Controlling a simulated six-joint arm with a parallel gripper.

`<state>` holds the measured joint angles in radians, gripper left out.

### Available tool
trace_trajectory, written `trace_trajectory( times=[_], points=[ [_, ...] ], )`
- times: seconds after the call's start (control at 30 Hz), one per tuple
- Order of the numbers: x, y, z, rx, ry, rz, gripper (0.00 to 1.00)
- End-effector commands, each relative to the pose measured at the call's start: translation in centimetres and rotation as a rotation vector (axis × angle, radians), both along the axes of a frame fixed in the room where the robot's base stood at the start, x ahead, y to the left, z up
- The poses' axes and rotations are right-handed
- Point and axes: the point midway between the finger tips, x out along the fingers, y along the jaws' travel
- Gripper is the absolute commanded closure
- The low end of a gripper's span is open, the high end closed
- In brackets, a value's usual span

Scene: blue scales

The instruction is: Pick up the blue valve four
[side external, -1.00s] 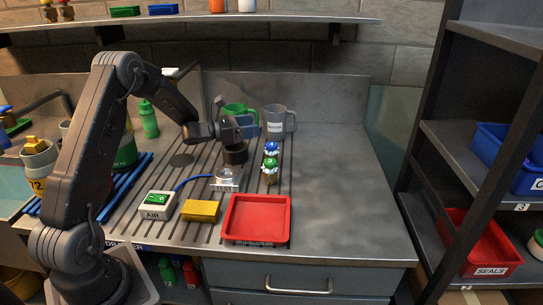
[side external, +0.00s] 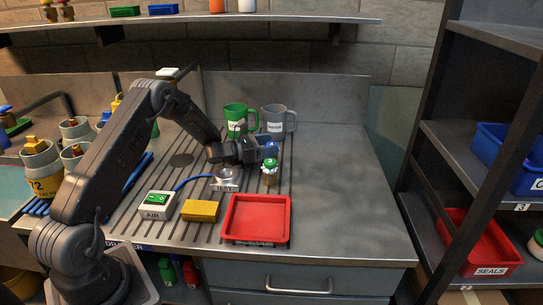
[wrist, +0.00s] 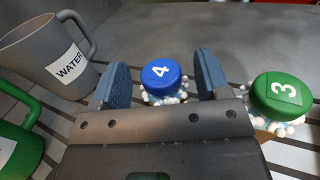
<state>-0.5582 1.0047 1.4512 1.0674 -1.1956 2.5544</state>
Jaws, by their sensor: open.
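The blue valve (wrist: 162,77), with a white 4 on its cap and white foam-like beads around its base, shows in the wrist view. It stands between the two fingers of my gripper (wrist: 157,85), with a gap visible on either side. My gripper is open. In the side view the blue valve (side external: 271,148) is partly hidden by my gripper (side external: 265,148), which is low over the slotted bench. A green valve marked 3 (wrist: 281,95) stands just right of the gripper in the wrist view, and in front of the blue one in the side view (side external: 269,168).
A grey mug labelled WATER (wrist: 50,58) and a green mug (wrist: 18,135) stand near the left finger. A red tray (side external: 257,218), a yellow block (side external: 201,211) and an AIR switch box (side external: 157,204) lie toward the front. The bench's right side is clear.

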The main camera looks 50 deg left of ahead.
Motion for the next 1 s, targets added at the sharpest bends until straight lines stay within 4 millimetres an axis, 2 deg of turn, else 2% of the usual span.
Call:
trace_trajectory(
  times=[0.13,0.37,1.0],
  points=[
    [1.21,-0.53,0.01,0.000,0.000,-0.001,0.31],
    [1.32,-0.56,0.01,-0.001,0.001,0.000,0.31],
    [1.28,-0.53,0.02,-0.001,0.001,0.001,0.91]
  ],
)
